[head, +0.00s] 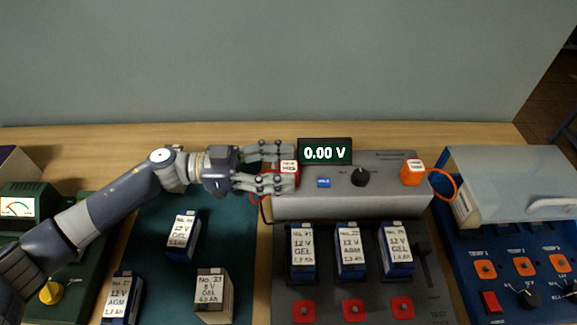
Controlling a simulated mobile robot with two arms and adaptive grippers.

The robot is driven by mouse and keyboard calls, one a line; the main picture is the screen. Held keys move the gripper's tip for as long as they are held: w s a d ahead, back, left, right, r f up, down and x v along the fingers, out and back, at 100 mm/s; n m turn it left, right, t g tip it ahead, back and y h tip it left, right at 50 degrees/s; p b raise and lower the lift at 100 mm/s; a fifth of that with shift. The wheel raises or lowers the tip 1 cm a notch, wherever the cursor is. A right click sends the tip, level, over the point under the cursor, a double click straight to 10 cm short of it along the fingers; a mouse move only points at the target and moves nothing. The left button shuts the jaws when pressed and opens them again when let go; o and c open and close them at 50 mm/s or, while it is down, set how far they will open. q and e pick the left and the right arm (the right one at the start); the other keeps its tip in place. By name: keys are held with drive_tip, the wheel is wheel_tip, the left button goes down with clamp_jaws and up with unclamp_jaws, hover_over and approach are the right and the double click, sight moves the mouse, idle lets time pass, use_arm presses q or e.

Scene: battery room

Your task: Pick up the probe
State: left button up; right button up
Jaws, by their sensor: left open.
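A red probe-like block with a white label (289,167) stands at the left end of the grey tester (340,207), with a cable running down beside it. My left gripper (286,168) comes in from the left and is open. One finger lies on the far side of the red block and one on the near side; I cannot tell whether they touch it. The fingers hide part of the block. An orange block with a white label (412,172) and an orange cable stands at the tester's right end. My right gripper is not in view.
The tester's display (325,152) reads 0.00 V; a black knob (360,177) and blue button (323,182) sit near it. Several labelled batteries stand in front and on the green mat (150,255). A blue unit with a clear cover (515,180) is at right.

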use_arm(q)
drive_tip(key=shift+d, duration=0.9)
drive_tip(key=c, duration=1.2)
drive_tip(key=shift+o, duration=0.2)
drive_tip(key=shift+w+a, duration=0.1)
